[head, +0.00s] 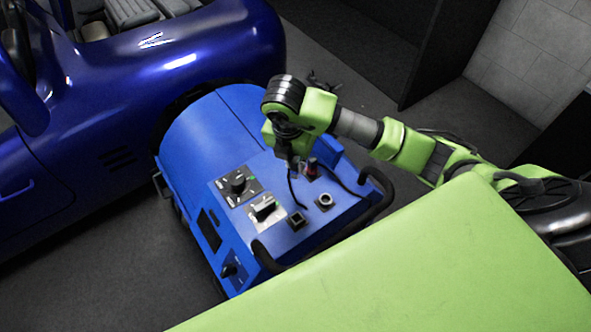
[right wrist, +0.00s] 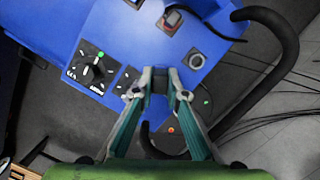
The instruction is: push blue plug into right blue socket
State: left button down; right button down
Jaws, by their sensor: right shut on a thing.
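My right gripper (head: 291,150) is above the sloping control panel of the blue machine (head: 215,140), pointing down. In the right wrist view my right gripper (right wrist: 160,84) has its fingertips close together on a small bluish piece, the blue plug (right wrist: 159,87). The plug is small and partly covered by the fingers. A black cable (head: 297,192) hangs below the gripper over the panel. Two sockets show on the panel: a square one (head: 296,219) and one with a pale ring (head: 325,201). The plug seems apart from both. My left gripper is out of view.
A red plug (head: 312,167) sits close beside the gripper, with a black cable running right. A black bar handle (head: 384,190) borders the panel. Knobs (head: 238,184) are on the left part. A blue car (head: 130,90) stands at the left.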

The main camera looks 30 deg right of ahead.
jog(key=shift+w+d+n+y+b, duration=0.5)
jog(key=shift+w+d+n+b, duration=1.2)
jog(key=shift+w+n, duration=1.5)
jog(key=shift+w+d+n+y+b, duration=0.5)
jog(key=shift+w+d+n+b, duration=1.2)
jog(key=shift+w+n, duration=1.45)
notch_tip(320, 180, down, 7)
jog(key=m+b, duration=0.1)
jog(key=b, duration=0.3)
jog(key=shift+w+t, duration=0.4)
jog(key=shift+w, duration=0.05)
jog(key=shift+a+b, duration=0.1)
jog(key=shift+b, duration=0.3)
jog(key=shift+f, duration=0.1)
jog(key=shift+f+b, duration=1.05)
jog(key=shift+f, duration=0.25)
